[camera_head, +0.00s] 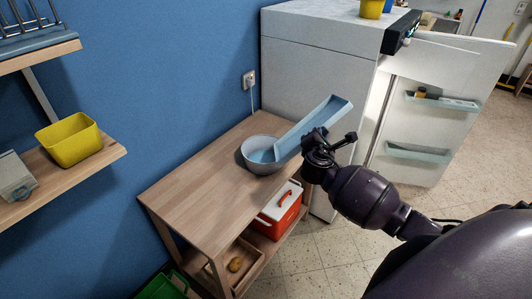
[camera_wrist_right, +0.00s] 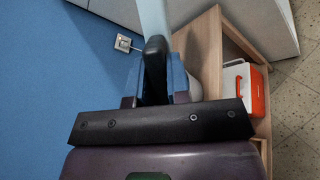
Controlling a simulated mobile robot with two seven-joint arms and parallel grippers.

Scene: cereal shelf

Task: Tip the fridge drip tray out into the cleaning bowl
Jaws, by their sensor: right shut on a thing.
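The light-blue drip tray (camera_head: 318,121) is long and shallow. It is tilted, its lower left end over the rim of the grey cleaning bowl (camera_head: 250,163) and its far end raised to the right. The bowl stands upright on the wooden table; a light-blue patch, possibly liquid, shows inside it. My right gripper (camera_head: 312,146) is shut on the tray near its middle, on the near side. In the right wrist view, a pale strip of the tray (camera_wrist_right: 153,18) rises from the dark finger. My left gripper is in neither view.
The wooden table (camera_head: 195,180) has bare top to the left of the bowl. A red-and-white cooler (camera_head: 277,212) stands on its lower shelf. The fridge (camera_head: 318,65) stands behind, its door (camera_head: 428,125) open at right. A yellow bin (camera_head: 70,140) sits on the left wall shelf.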

